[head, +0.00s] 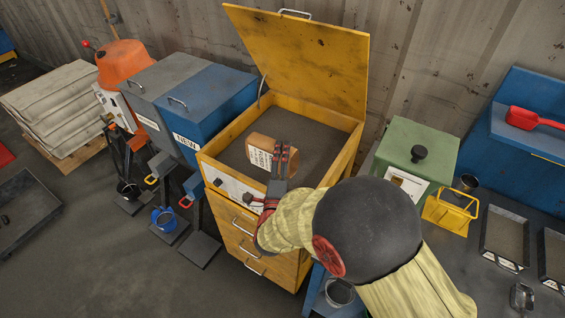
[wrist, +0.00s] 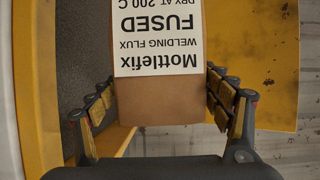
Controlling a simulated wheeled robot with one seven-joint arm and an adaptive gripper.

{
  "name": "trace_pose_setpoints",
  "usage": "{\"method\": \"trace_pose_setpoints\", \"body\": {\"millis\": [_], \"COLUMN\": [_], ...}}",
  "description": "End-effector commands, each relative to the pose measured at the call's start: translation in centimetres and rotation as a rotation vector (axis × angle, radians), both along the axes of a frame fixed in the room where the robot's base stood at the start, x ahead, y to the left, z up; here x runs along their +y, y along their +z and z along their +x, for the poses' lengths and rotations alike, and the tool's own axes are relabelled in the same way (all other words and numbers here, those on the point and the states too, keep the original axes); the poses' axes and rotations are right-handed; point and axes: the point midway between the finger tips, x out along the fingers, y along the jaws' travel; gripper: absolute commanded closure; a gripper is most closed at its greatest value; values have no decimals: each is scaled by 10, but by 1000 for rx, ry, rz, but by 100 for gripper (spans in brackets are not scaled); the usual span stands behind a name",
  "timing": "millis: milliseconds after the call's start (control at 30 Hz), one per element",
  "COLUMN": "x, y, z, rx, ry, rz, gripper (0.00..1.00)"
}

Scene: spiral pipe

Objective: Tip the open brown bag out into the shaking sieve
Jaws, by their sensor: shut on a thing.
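The brown bag (head: 262,146) has a white label that reads Mottlefix welding flux, FUSED. My gripper (head: 283,158) is shut on it and holds it over the open top of the yellow cabinet (head: 226,166), which I take to be the shaking sieve. A dark grey surface (head: 318,135) lies inside the rim. In the wrist view the bag (wrist: 155,95) sits between the two fingers of my gripper (wrist: 163,100), with its label upside down. The bag's mouth is hidden, and I see no stream of grains. Whether the bag touches the grey surface I cannot tell.
The raised yellow lid (head: 305,55) stands behind the opening. A blue bin (head: 205,100) and a grey bin (head: 160,82) stand to the left, a green box (head: 418,148) to the right. A yellow basket (head: 450,210) and trays (head: 505,238) are further right.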

Motion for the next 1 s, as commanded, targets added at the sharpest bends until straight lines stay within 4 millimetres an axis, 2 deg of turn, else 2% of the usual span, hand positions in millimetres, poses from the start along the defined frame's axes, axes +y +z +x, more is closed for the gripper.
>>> {"method": "trace_pose_setpoints", "body": {"millis": [1000], "x": [-8], "y": [3], "z": [-5], "rx": [-109], "ry": [0], "rz": [161], "gripper": [59]}}
